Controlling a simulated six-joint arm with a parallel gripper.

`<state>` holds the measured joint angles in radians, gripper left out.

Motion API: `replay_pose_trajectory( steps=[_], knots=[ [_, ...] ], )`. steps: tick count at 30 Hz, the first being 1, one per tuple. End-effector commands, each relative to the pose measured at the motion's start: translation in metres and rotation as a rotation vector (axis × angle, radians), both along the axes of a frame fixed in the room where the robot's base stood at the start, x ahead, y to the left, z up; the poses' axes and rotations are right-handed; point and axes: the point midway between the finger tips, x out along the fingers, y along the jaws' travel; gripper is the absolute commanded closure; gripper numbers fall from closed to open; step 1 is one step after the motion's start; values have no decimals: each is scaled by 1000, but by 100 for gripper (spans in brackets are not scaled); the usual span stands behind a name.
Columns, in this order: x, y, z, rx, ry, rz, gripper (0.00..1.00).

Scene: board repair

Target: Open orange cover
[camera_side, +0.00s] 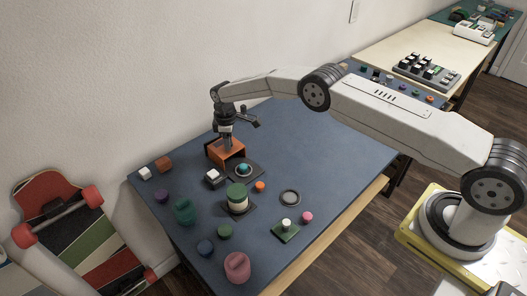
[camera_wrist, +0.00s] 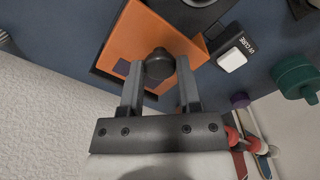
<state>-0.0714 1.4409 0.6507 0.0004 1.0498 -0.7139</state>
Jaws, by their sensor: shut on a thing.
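The orange cover (camera_side: 232,157) is at the back of the blue table, directly under my gripper (camera_side: 228,143). In the wrist view the orange cover (camera_wrist: 138,38) fills the upper middle and has a dark round knob (camera_wrist: 159,64) on it. My gripper (camera_wrist: 160,85) has its two grey fingers on either side of this knob, shut on it. The cover looks tilted up over a dark square base (camera_wrist: 98,72), though I cannot tell how far it is raised.
A white button block (camera_side: 213,178) marked "UV CURE" (camera_wrist: 237,50) stands beside the cover. A dark plate with a teal knob (camera_side: 243,169) is just to its right. A green-topped cylinder (camera_side: 237,195) and several coloured knobs are nearer the front.

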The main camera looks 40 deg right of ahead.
Motion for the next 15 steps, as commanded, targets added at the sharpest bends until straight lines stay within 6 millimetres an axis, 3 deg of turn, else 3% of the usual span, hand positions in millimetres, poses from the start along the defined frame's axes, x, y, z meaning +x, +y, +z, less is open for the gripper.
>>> replay_pose_trajectory(
  steps=[2, 3, 6, 15],
  knots=[
    [-1, 0, -1, 0, 3, 0, 100],
    [-1, 0, -1, 0, 3, 0, 51],
    [-1, 0, -1, -1, 2, 1, 22],
    [0, 0, 0, -1, 1, 0, 22]
  ],
)
